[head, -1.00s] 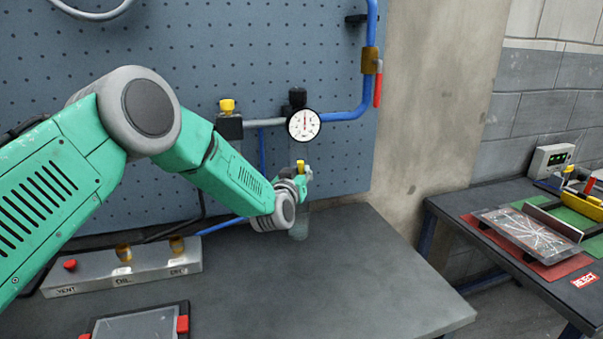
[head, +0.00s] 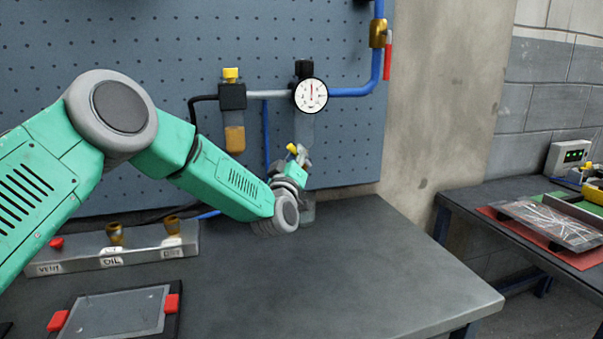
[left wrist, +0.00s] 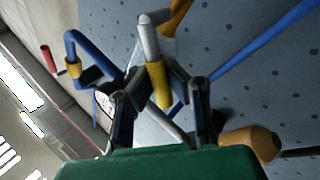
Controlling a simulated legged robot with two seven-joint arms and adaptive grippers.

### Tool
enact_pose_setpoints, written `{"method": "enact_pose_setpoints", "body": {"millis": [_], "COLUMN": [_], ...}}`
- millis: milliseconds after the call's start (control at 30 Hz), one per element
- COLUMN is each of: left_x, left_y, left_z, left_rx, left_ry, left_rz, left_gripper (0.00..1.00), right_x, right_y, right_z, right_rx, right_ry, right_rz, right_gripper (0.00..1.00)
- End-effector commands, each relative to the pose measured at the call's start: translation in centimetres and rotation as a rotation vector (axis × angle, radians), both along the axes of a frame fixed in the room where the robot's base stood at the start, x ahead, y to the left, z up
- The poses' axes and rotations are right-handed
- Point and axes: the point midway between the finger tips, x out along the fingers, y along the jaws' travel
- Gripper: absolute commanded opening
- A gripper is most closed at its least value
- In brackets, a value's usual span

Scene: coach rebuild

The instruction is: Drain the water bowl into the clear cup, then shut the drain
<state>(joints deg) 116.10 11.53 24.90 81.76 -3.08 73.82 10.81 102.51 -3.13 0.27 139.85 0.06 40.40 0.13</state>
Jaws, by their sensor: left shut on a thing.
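The clear water bowl (head: 304,128) hangs below the gauge unit on the pegboard; I cannot make out its water level. My left gripper (head: 298,158) is at the bowl's lower end. In the left wrist view its two dark fingers (left wrist: 163,98) are shut at a yellow-and-grey piece (left wrist: 158,82), which looks like the drain's handle. A small yellow part (head: 292,148) shows tilted at the gripper in the head view. The clear cup (head: 308,210) stands on the bench below, partly hidden behind my wrist. Whether water is running is too small to tell. My right gripper is out of view.
The amber oil bowl (head: 234,138) hangs left of the gauge (head: 311,95). A metal block (head: 110,257) with labelled sockets and a dark framed plate (head: 115,312) lie on the bench's left. The bench's right half (head: 400,255) is clear. A second bench stands at right.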

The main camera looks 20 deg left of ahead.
Motion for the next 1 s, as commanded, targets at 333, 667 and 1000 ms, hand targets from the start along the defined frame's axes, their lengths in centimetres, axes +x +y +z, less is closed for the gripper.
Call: {"method": "enact_pose_setpoints", "body": {"millis": [333,667,1000], "left_x": [-0.5,-0.7,-0.7], "left_y": [0.8,1.0,1.0], "left_z": [-2.7,-4.0,-4.7], "left_rx": [-0.273,-0.5,-0.64], "left_ry": [-0.177,-0.329,-0.417], "left_rz": [0.0,0.001,0.002], "left_gripper": [0.0,0.0,0.0], "right_x": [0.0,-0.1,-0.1], "right_y": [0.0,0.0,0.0], "right_z": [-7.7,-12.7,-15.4], "right_rx": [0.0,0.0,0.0], "right_ry": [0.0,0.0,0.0], "right_rz": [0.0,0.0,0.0], "right_gripper": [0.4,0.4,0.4]}}
